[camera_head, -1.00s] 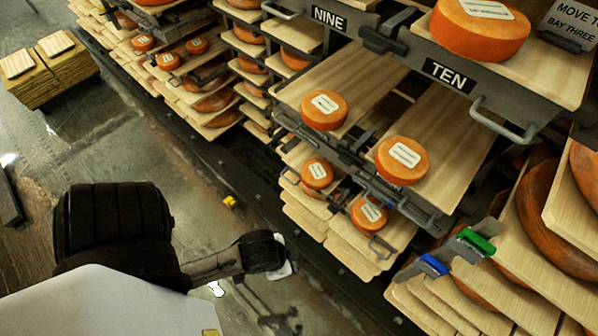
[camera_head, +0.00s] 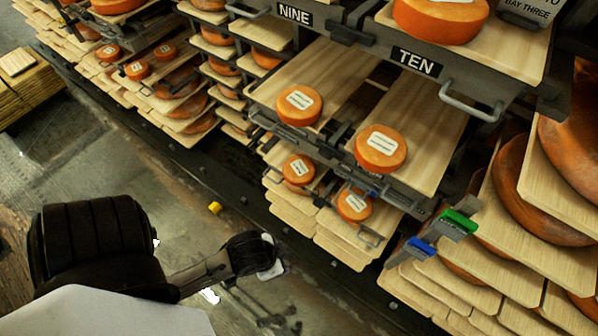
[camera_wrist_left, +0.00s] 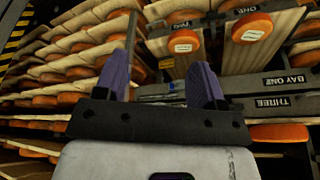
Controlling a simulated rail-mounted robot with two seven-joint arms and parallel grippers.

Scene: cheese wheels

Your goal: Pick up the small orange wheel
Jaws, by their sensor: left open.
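Several small orange wheels with white labels show in the head view. One (camera_head: 299,105) lies on the left pulled-out board, and another (camera_head: 380,148) lies on the board under the TEN sign. Two more, one on the left (camera_head: 298,168) and one on the right (camera_head: 354,205), lie on lower boards. I cannot tell which one the task means. In the left wrist view my left gripper (camera_wrist_left: 162,64) is open and empty, its purple fingers apart below two labelled wheels, a left one (camera_wrist_left: 184,41) and a right one (camera_wrist_left: 252,27). My right gripper is not in view.
The rack's boards and handles (camera_head: 470,102) jut out. A blue tab (camera_head: 421,248) and a green tab (camera_head: 459,221) stick out at lower right. Stacked boards (camera_head: 25,85) stand at far left.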

